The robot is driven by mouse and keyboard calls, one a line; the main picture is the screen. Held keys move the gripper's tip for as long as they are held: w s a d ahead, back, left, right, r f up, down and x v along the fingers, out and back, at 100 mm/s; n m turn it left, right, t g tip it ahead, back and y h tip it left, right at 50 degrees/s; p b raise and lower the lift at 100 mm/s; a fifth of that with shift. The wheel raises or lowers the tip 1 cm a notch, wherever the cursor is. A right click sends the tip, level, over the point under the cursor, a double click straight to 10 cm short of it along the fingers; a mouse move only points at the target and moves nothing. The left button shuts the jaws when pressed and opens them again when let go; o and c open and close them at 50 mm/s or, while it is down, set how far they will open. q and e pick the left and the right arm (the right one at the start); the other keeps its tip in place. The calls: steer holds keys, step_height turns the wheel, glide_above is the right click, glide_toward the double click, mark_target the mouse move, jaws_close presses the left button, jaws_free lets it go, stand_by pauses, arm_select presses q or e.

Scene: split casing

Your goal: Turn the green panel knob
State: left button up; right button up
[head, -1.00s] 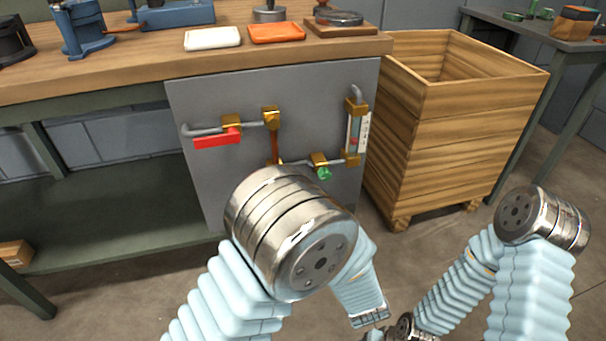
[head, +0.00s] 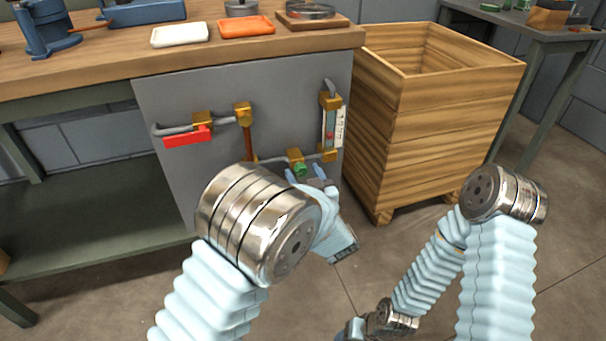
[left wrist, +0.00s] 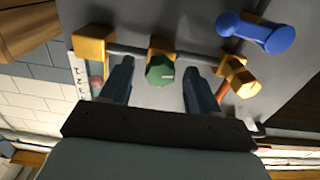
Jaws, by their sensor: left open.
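The green knob (head: 300,169) sits on a brass fitting on the grey panel (head: 180,95), low and right of its middle. In the left wrist view the green knob (left wrist: 159,72) shows a pale mark on its face. My left gripper (head: 306,175) is in front of the panel at the knob. Its fingers are open, one on each side of the knob in the left wrist view, with gaps between them and it. I cannot tell how deep the fingertips reach. My right arm shows at the right, but its gripper is not in view.
A red-handled lever (head: 188,136) and a gauge (head: 333,125) are on the panel. A blue handle (left wrist: 257,32) shows near the knob in the left wrist view. A wooden crate (head: 430,120) stands right of the panel. The bench top (head: 100,72) holds trays above.

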arm_select(q)
steer(key=shift+w+a, duration=0.15)
steer(key=shift+w, duration=0.15)
